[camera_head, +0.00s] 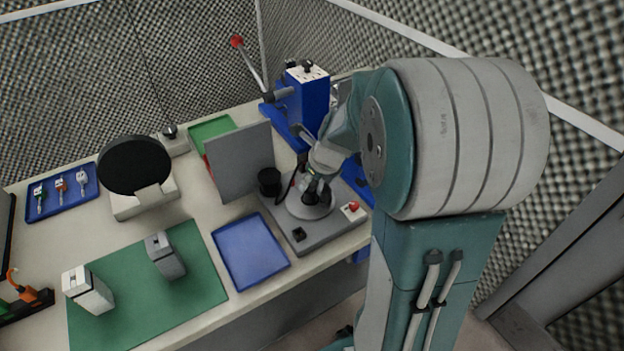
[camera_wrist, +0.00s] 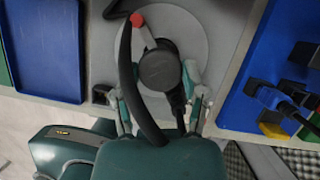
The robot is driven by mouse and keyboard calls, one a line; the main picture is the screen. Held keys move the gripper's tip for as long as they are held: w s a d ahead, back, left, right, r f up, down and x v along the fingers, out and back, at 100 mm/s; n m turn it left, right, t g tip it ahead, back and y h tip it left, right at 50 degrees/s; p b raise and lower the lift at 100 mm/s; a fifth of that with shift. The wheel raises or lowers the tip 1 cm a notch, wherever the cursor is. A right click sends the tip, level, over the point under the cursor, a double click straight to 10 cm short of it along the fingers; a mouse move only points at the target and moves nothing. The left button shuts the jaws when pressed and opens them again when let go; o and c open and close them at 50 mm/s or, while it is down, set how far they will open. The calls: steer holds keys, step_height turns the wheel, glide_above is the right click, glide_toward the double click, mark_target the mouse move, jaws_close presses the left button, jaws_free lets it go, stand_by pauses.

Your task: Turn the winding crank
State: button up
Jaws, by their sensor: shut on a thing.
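The winding crank unit is a grey base plate (camera_head: 285,222) with a round grey disc (camera_head: 325,210) at the right of the table. My gripper (camera_head: 312,192) points down over the disc. In the wrist view, my gripper (camera_wrist: 160,88) has its fingers on either side of a round black knob (camera_wrist: 160,70) above the disc and is shut on it. A red-tipped part (camera_wrist: 137,20) shows just beyond the knob. My wrist and a dark curved cable hide part of the knob and disc.
A blue press (camera_head: 308,98) with a red-knobbed lever stands behind. An empty blue tray (camera_head: 250,252) lies in front at left.

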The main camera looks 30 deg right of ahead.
steer(key=shift+w+m+h, duration=0.1)
steer(key=shift+m+h, duration=0.3)
steer(key=shift+m, duration=0.4)
steer(key=o, duration=1.1)
steer(key=v, duration=1.2)
